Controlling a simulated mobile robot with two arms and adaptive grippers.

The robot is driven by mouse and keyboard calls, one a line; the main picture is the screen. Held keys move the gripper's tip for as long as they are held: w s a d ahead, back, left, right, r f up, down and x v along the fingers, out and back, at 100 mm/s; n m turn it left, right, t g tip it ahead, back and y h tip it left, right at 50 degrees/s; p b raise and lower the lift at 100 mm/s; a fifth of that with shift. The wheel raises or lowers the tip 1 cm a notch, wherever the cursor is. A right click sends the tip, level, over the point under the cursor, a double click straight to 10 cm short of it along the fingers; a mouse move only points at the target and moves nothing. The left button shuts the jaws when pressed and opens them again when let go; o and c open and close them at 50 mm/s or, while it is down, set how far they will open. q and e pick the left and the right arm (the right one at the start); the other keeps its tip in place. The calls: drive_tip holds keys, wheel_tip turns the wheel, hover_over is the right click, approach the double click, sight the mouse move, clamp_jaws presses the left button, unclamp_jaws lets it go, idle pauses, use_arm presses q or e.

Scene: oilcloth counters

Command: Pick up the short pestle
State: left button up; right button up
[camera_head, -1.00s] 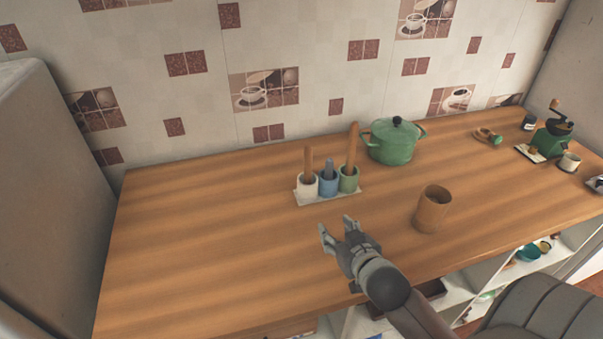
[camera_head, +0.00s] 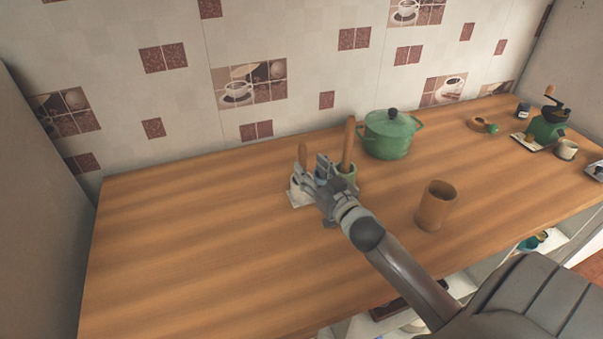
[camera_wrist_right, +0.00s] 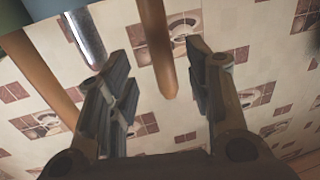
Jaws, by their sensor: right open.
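Three pestles stand upright in small cups on a white tray (camera_head: 296,204). A tall brown pestle (camera_head: 349,140) rises from the green cup (camera_head: 350,172). A shorter brown pestle (camera_head: 302,152) is in the white cup (camera_head: 294,188). The blue cup and its grey-blue pestle are mostly hidden in the head view; the pestle shows in the right wrist view (camera_wrist_right: 84,38). My right gripper (camera_head: 312,162) is open in front of the cups. In the wrist view the shorter brown pestle (camera_wrist_right: 157,50) appears between its fingers, apart from both. My left gripper is not in view.
A green lidded pot (camera_head: 388,137) stands behind right of the cups. A wooden cup (camera_head: 436,206) stands to the right of my right forearm. A green grinder (camera_head: 546,127) and small items sit at the far right. The wooden counter (camera_head: 180,230) is clear on the left.

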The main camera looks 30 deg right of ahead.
sight(304, 161)
drive_tip(key=w+p, duration=0.1)
drive_tip(key=w, duration=0.3)
drive_tip(key=shift+r+p, duration=0.35)
drive_tip(key=shift+r, duration=0.05)
drive_tip(key=shift+w+d+f, duration=0.1)
drive_tip(key=shift+w, duration=0.4)
drive_tip(key=shift+s, duration=0.1)
drive_tip(key=shift+c, duration=0.7)
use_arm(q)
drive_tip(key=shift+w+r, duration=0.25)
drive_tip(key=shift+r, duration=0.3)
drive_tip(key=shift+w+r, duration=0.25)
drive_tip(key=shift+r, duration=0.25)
use_arm(e)
clamp_jaws()
